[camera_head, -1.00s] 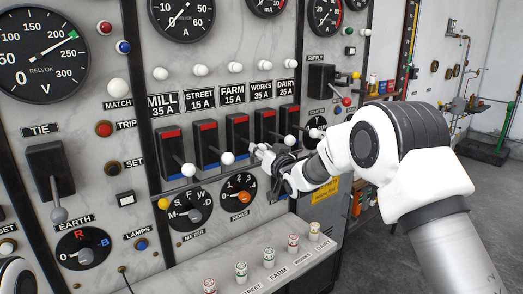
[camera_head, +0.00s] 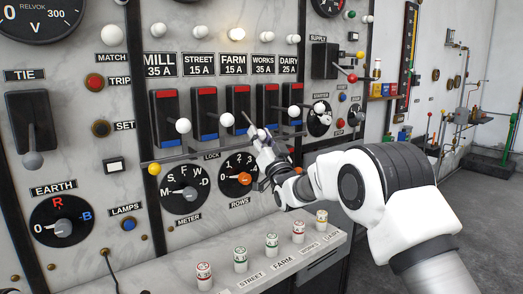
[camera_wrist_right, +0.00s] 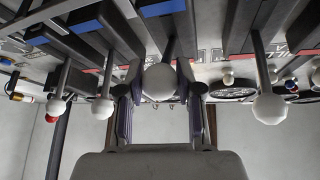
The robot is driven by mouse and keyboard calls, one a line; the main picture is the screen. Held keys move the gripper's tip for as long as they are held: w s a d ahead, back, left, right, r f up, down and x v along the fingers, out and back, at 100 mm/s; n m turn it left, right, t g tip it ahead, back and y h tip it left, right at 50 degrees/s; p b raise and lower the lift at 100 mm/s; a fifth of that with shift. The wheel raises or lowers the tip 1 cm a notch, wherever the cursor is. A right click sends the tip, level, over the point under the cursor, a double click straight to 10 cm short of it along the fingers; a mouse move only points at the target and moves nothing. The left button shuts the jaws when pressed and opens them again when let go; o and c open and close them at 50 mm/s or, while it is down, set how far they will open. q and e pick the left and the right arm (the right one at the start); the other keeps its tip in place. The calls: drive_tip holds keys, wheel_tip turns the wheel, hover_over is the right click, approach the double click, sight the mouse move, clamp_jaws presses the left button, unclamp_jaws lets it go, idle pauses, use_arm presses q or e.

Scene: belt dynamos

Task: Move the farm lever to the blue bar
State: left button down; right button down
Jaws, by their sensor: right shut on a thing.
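The FARM switch (camera_head: 238,99) is a black block with a red bar at its top and a blue bar (camera_head: 240,131) at its bottom. Its lever slants down into my right gripper (camera_head: 259,139). The lever's tip is hidden there in the head view. In the right wrist view its white ball knob (camera_wrist_right: 160,82) sits between the fingers of my right gripper (camera_wrist_right: 160,98), which is shut on it. The lever hangs lower than its neighbours; whether it touches the blue bar is unclear. My left gripper is not in view.
The STREET knob (camera_head: 227,119) and MILL knob (camera_head: 183,125) stand to the left, the WORKS knob (camera_head: 294,112) close to the right. Below are the ROWS dial (camera_head: 241,178) and a ledge (camera_head: 218,264) with several fuses. The lamp (camera_head: 236,34) above FARM glows warm.

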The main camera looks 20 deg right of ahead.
drive_tip(key=shift+w+f+b, duration=0.1)
drive_tip(key=shift+f+b, duration=0.2)
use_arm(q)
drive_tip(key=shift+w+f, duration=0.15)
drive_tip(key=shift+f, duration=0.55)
use_arm(e)
drive_tip(key=shift+a, duration=0.1)
drive_tip(key=shift+w+f, duration=0.15)
drive_tip(key=c, duration=0.8)
unclamp_jaws()
drive_tip(key=shift+c, duration=0.2)
drive_tip(key=shift+o, duration=0.5)
drive_tip(key=shift+w+a+f, duration=0.1)
drive_tip(key=shift+w, duration=0.15)
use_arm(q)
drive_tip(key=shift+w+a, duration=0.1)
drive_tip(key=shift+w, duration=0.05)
use_arm(e)
drive_tip(key=shift+s, duration=0.15)
